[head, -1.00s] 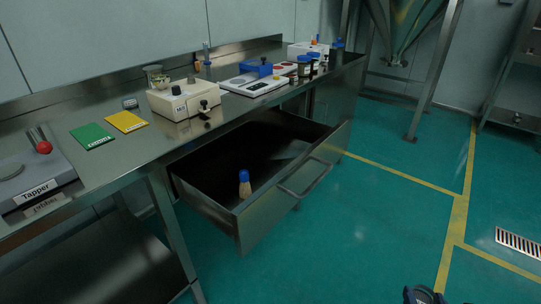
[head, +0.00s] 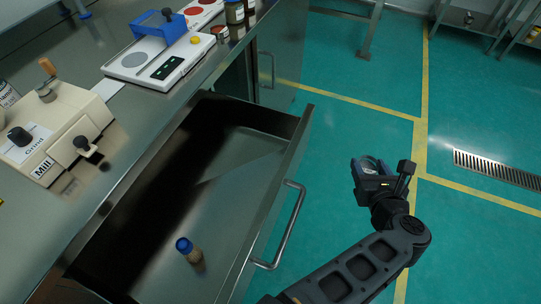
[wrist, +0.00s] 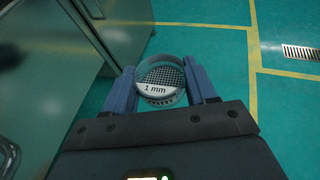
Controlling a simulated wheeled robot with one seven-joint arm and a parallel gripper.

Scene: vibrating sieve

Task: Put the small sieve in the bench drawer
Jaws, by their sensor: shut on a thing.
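My gripper (wrist: 162,90) is shut on the small sieve (wrist: 160,79), a round metal ring with dark mesh and a "1 mm" label. In the head view my gripper (head: 372,166) hangs over the floor, to the right of the bench drawer; the sieve is hard to make out there. The bench drawer (head: 285,176) is pulled open, with its handle (head: 284,232) on its front. A small jar with a blue lid (head: 188,249) stands inside it; the rest of the drawer floor looks bare.
On the bench top stand a mill (head: 55,130), a white scale (head: 150,70) with a blue box (head: 161,29) on it, and several jars. The floor right of the drawer is clear, with yellow lines and a drain grate (head: 497,170).

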